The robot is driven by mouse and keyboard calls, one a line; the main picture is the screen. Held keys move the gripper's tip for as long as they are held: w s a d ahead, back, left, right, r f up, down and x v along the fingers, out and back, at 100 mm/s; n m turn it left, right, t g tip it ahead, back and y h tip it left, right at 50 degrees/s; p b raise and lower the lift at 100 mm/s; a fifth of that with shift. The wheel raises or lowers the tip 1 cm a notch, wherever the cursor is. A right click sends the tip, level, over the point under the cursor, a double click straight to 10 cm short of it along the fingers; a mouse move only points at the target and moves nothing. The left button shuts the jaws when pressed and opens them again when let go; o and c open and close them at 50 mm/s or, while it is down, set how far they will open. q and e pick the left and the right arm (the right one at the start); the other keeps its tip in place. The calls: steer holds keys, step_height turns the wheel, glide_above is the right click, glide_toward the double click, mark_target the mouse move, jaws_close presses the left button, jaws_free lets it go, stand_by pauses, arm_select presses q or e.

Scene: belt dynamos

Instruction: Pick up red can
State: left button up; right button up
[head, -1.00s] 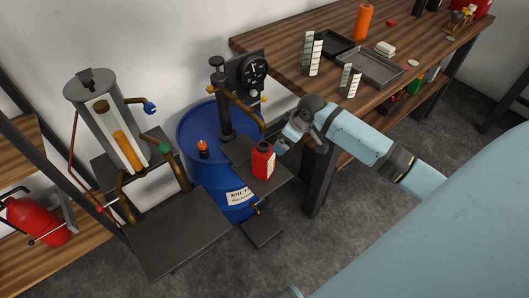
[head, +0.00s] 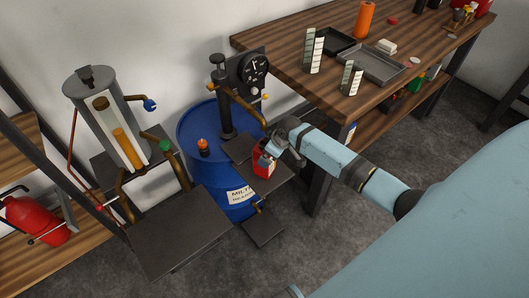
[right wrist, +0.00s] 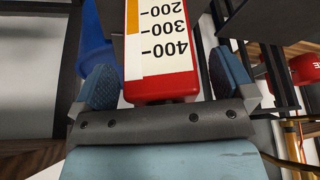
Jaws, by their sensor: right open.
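The red can (head: 263,167) stands on the small dark shelf (head: 282,172) in front of the blue drum. It has a white label with a scale, which shows large in the right wrist view (right wrist: 160,88). My right gripper (head: 270,152) is at the can's upper part in the head view and hides some of it. In the right wrist view the right gripper (right wrist: 164,82) is open, one finger on each side of the can, with gaps visible between fingers and can. My left gripper is not in view.
A blue drum (head: 190,135) with a pump and gauge (head: 254,67) stands behind the can. A grey cylinder device (head: 95,85) with brown pipes is to the left. A wooden workbench (head: 290,50) with trays (head: 377,68) is at the upper right. A red extinguisher (head: 35,222) lies at far left.

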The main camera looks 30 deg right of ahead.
steer(key=shift+f, duration=0.15)
steer(key=shift+w, duration=0.1)
steer(key=c, duration=1.9)
